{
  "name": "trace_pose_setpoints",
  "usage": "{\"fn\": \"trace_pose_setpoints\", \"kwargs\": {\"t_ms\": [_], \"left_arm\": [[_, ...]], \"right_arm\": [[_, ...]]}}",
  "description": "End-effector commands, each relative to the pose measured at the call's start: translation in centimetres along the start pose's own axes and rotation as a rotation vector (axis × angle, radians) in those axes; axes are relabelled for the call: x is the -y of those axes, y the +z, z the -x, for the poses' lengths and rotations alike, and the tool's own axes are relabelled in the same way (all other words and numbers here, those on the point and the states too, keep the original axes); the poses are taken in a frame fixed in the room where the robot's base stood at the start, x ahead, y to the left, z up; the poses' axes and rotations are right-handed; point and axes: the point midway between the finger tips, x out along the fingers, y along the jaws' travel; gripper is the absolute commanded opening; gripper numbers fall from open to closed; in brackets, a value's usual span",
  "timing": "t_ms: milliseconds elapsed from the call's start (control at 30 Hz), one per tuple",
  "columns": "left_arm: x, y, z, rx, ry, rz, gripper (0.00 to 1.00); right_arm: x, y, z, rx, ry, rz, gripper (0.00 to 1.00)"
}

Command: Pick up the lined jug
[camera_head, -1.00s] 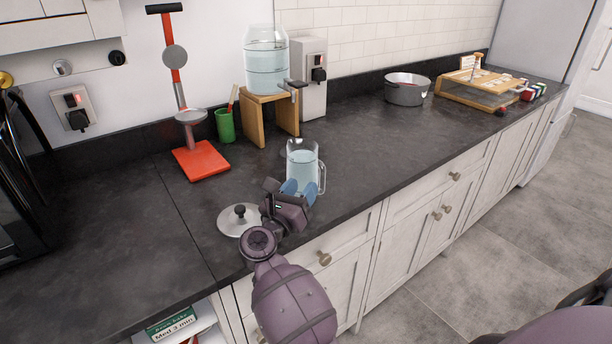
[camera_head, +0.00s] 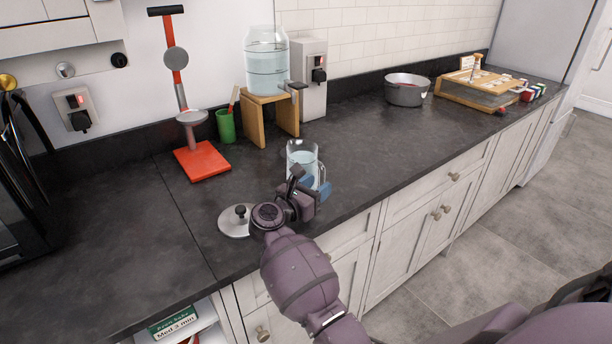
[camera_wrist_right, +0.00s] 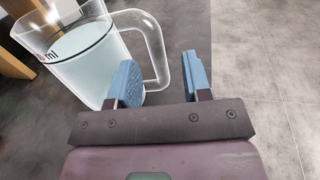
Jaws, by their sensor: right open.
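The lined jug (camera_head: 302,155) is a clear glass jug holding pale liquid. It stands upright on the dark counter near the front edge. In the right wrist view the jug (camera_wrist_right: 85,50) shows a dark line and "ml" lettering. Its glass handle (camera_wrist_right: 160,50) points toward the gap between my blue fingers. My right gripper (camera_head: 316,188) is open and just in front of the jug, hiding its lower part. In the wrist view the left finger of the gripper (camera_wrist_right: 160,75) overlaps the jug's side; I cannot tell if they touch. My left gripper is not in view.
A round metal lid (camera_head: 235,222) lies left of my right gripper. Behind stand a red-based stand (camera_head: 203,163), a green cup (camera_head: 226,127) and a water dispenser (camera_head: 267,62) on a wooden stand. A pot (camera_head: 406,92) is farther right. The counter between is clear.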

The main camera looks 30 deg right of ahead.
Motion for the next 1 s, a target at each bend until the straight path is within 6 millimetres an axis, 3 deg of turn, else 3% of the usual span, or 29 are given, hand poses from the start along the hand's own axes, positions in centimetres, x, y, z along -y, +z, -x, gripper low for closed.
{"fn": "trace_pose_setpoints", "kwargs": {"t_ms": [300, 600, 667, 900, 1000], "left_arm": [[0.1, -1.4, 0.4, -0.016, -0.001, 0.000, 0.43], [0.1, -1.3, 0.5, -0.014, -0.001, 0.001, 0.43], [0.1, -1.2, 0.5, -0.012, -0.001, 0.001, 0.43], [0.1, -0.9, 0.7, -0.007, -0.002, 0.002, 0.43], [0.1, -0.9, 0.7, -0.007, -0.002, 0.002, 0.43]], "right_arm": [[-0.1, 0.3, -3.9, 0.003, -0.001, 0.000, 0.45], [0.0, 0.2, -4.4, 0.000, 0.000, 0.000, 0.45], [0.0, 0.2, -4.4, 0.001, 0.000, 0.000, 0.39], [0.0, 0.2, -4.3, 0.001, 0.000, 0.000, 0.02], [0.0, 0.2, -4.3, 0.001, 0.000, 0.000, 0.00]]}}
